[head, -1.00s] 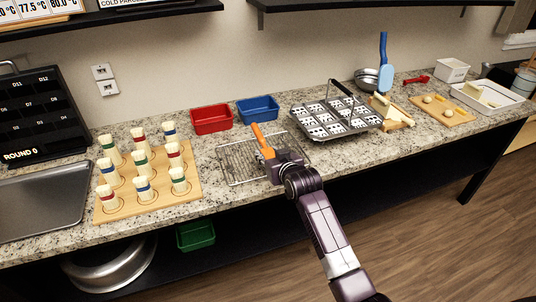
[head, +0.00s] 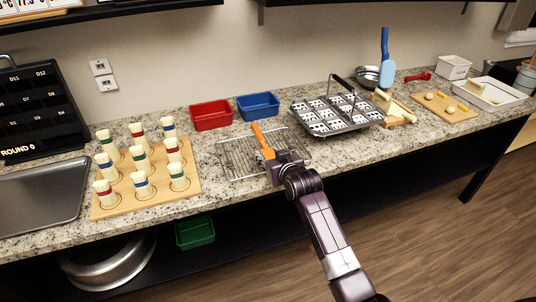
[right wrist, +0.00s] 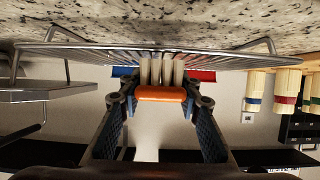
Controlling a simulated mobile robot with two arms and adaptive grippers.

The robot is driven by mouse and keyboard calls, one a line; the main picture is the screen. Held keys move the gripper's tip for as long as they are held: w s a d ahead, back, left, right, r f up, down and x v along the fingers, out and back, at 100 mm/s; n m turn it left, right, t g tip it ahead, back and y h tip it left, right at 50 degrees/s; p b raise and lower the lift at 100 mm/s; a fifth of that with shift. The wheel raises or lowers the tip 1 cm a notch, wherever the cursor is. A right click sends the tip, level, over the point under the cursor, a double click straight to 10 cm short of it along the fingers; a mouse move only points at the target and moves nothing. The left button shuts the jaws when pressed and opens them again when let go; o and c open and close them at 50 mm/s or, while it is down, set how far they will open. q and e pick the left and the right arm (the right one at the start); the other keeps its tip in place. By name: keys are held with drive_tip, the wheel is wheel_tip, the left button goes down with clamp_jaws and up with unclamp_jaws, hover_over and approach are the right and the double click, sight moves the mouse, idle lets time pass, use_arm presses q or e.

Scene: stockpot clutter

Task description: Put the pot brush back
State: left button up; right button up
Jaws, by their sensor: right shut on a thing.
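My right gripper (head: 277,166) is over the wire rack (head: 236,164) and shut on an orange tool. The orange tool (head: 260,139) points up and to the left from the jaws. In the right wrist view the orange piece (right wrist: 161,94) lies across between both fingers, with pale strips beside it towards the rack. I cannot tell whether these are bristles, or whether the tool touches the rack. A blue long-handled tool (head: 386,72) stands upright by the metal bowl (head: 368,76). Which tool is the pot brush is not clear. My left gripper is not in view.
A red bin (head: 211,114) and a blue bin (head: 258,107) stand behind the rack. A tray of dotted tiles (head: 335,114) with a raised handle is to its right. A wooden board (head: 110,206) with several banded pegs is to its left. The counter's front edge is close.

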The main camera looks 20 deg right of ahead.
drive_tip(key=shift+f, duration=0.3)
drive_tip(key=o, duration=1.4)
drive_tip(key=shift+c, duration=0.2)
drive_tip(key=v, duration=1.2)
